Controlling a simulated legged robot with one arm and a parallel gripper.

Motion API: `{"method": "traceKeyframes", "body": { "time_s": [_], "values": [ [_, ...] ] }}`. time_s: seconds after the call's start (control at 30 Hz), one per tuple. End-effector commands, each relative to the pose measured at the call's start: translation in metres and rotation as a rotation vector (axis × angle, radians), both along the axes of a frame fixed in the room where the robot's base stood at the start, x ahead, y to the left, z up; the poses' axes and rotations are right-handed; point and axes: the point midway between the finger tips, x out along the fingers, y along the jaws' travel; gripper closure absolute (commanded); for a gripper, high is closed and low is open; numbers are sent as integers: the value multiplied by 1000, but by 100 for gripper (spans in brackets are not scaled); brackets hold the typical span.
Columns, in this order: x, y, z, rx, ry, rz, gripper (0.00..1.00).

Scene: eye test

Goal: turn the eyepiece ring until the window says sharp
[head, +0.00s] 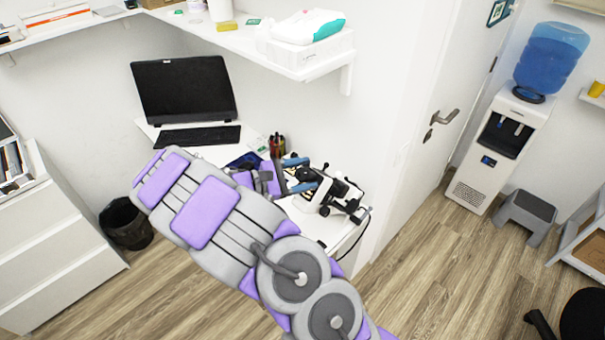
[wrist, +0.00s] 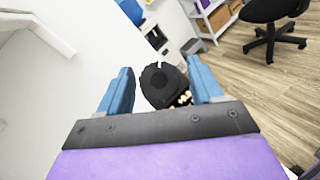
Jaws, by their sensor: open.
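A white and black instrument (head: 345,192), which looks like a microscope, stands at the right end of the white desk. My gripper (head: 303,174) reaches it from the left, with its blue fingers near the instrument's upper left part. In the wrist view my gripper (wrist: 161,82) is open, with one finger on each side of a black round knob-like part (wrist: 158,86), probably the eyepiece ring. A small white mark shows at its top edge. Light gaps show between the part and both fingers. No window with readable text shows in either view.
A monitor (head: 184,88) and keyboard (head: 198,137) stand on the desk, with a pen holder (head: 277,146) behind my gripper. A shelf (head: 290,62) overhangs it. A water dispenser (head: 492,150) and grey step stool (head: 526,214) stand at right. Open floor lies in front.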

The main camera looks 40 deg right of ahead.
Motion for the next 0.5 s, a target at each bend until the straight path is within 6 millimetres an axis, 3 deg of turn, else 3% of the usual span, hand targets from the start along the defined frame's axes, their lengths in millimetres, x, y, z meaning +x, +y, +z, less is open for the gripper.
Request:
{"method": "traceKeyframes", "body": {
  "time_s": [0.17,0.5],
  "values": [
    [8,20,3,-2,1,2,34],
    [34,90,8,2,-1,5,34]
  ]
}}
